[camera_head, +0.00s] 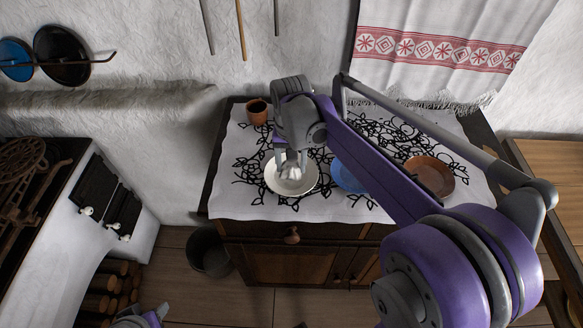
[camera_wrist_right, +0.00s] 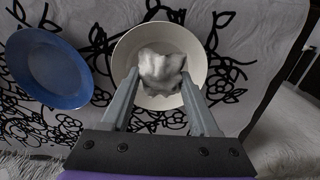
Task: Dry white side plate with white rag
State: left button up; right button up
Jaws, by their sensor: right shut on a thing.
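The white side plate (camera_head: 301,184) lies on the patterned cloth of the cabinet top in the head view. It also shows in the right wrist view (camera_wrist_right: 194,50). My right gripper (camera_head: 288,164) is over the plate, shut on the white rag (camera_head: 291,171). In the right wrist view the crumpled rag (camera_wrist_right: 162,72) sits between the fingertips and over the plate's middle, hiding part of it. Whether the rag touches the plate is hard to tell. Part of my left arm (camera_head: 143,319) shows at the bottom edge of the head view; its fingers are not visible.
A blue plate (camera_wrist_right: 48,68) lies beside the white plate, partly behind my right arm in the head view. A brown plate (camera_head: 437,166) lies farther right. A brown cup (camera_head: 257,110) stands at the back left. A dark bucket (camera_head: 208,253) stands on the floor beside the cabinet.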

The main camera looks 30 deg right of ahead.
aim_at(292, 163)
notch_tip(292, 163, up, 2)
jog(key=shift+r+p, duration=0.1)
jog(key=shift+p, duration=0.35)
jog(key=shift+r+p, duration=0.55)
jog(key=shift+r, duration=0.4)
pick_arm(q)
jog(key=r, duration=0.3)
jog(key=shift+a, duration=0.2)
pick_arm(e)
jog(key=shift+s, duration=0.1)
jog(key=shift+d, duration=0.1)
